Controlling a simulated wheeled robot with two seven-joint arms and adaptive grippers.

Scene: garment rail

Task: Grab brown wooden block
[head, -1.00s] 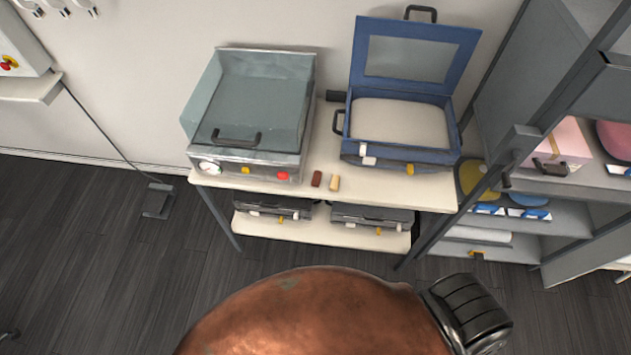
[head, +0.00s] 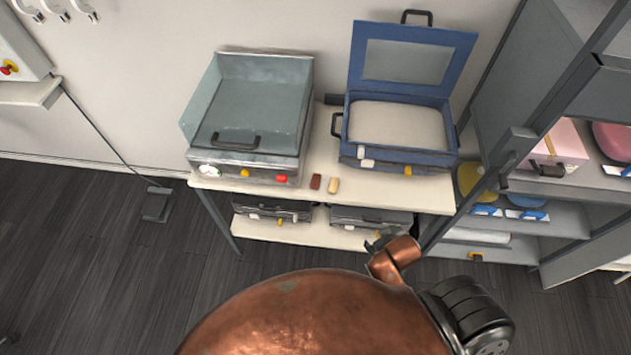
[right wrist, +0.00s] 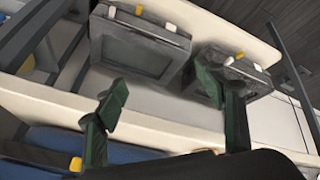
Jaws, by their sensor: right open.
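The brown wooden block (head: 316,182) is small and dark reddish-brown. It stands near the front edge of the table (head: 405,192) in the head view, just left of a light tan block (head: 333,185). My right gripper (head: 380,242) shows small and dark at the end of a copper arm link, in front of the table and to the right of the brown block in the picture, apart from it. In the right wrist view my right gripper (right wrist: 162,97) has its two dark green fingers wide apart with nothing between them. I cannot make out the brown block there. My left gripper is not in view.
A grey glass-hooded appliance (head: 245,120) and an open blue case (head: 400,165) stand behind the blocks. A grey shelving unit (head: 555,215) stands at the right.

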